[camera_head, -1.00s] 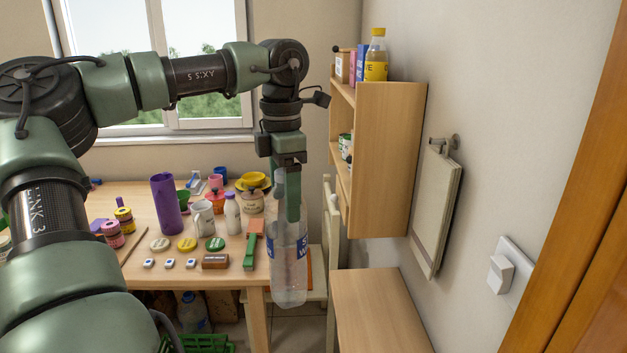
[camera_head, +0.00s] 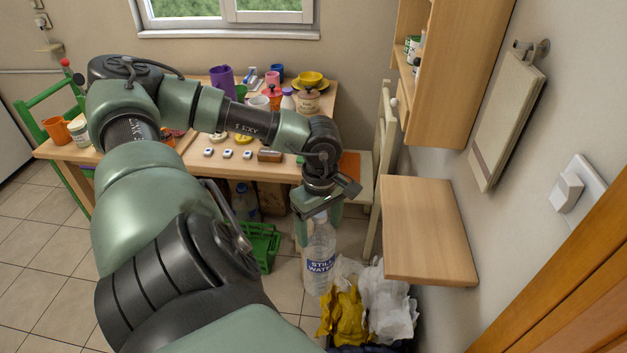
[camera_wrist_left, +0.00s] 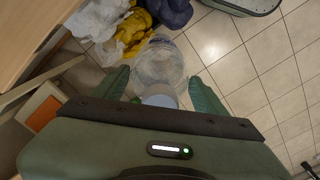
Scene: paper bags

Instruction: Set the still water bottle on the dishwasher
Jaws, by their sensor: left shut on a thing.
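The still water bottle (camera_head: 319,262) is clear plastic with a blue and white label. It hangs upright from my left gripper (camera_head: 318,214), which is shut on its upper part. In the left wrist view the bottle (camera_wrist_left: 160,62) shows from above, between the two green fingers (camera_wrist_left: 160,92), with the tiled floor beyond it. In the head view the bottle is in front of the table and left of a wooden shelf board. I do not see a dishwasher that I can identify. My right gripper is not in view.
The wooden board (camera_head: 430,225) juts from the wall at right. White and yellow bags (camera_head: 385,300) lie at the floor below, near the bottle. A cluttered table (camera_head: 180,155) stands behind, with a green crate (camera_head: 262,243) underneath. Open tiled floor (camera_head: 50,270) lies at left.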

